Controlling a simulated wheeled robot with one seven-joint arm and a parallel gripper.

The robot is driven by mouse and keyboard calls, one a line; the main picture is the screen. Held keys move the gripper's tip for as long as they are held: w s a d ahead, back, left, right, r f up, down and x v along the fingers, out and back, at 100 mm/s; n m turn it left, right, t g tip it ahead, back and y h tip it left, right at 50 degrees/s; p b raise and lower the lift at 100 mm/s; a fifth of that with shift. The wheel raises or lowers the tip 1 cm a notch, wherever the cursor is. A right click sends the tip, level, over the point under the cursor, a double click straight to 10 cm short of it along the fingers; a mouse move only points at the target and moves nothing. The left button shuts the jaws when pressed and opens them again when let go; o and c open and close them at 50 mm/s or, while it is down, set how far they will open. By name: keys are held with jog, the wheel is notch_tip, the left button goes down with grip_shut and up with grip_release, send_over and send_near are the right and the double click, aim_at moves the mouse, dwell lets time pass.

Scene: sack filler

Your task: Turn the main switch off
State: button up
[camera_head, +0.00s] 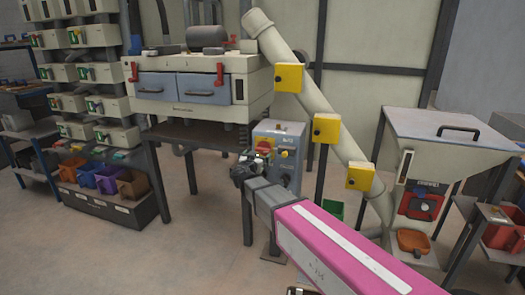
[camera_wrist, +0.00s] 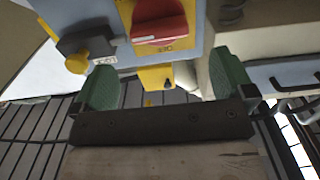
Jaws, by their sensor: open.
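The main switch is a red rotary knob (camera_head: 264,146) on a yellow plate, on the front of a grey-blue control box (camera_head: 290,165). In the wrist view the red knob (camera_wrist: 160,20) is at the top, its lower edge lying roughly level across the picture. Small lettering under it is too blurred to read surely. My gripper (camera_head: 244,171) is in front of the box, close to the knob. In the wrist view my gripper (camera_wrist: 167,84) has its two green pads wide apart with nothing between them. The knob is beyond the gap and above it in the picture; I see no contact.
A grey fitting with a yellow knob (camera_wrist: 76,63) sits beside the switch. A machine with blue drawers (camera_head: 195,88) stands behind, left of the box. Yellow boxes (camera_head: 326,128) on posts and a slanting pipe (camera_head: 340,140) stand to the right. Floor at left front is clear.

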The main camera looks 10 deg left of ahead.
aim_at(262, 151)
jog(key=w, duration=0.7)
jog(key=shift+w+d, duration=0.3)
jog(key=shift+w, duration=0.1)
jog(key=c, duration=0.9)
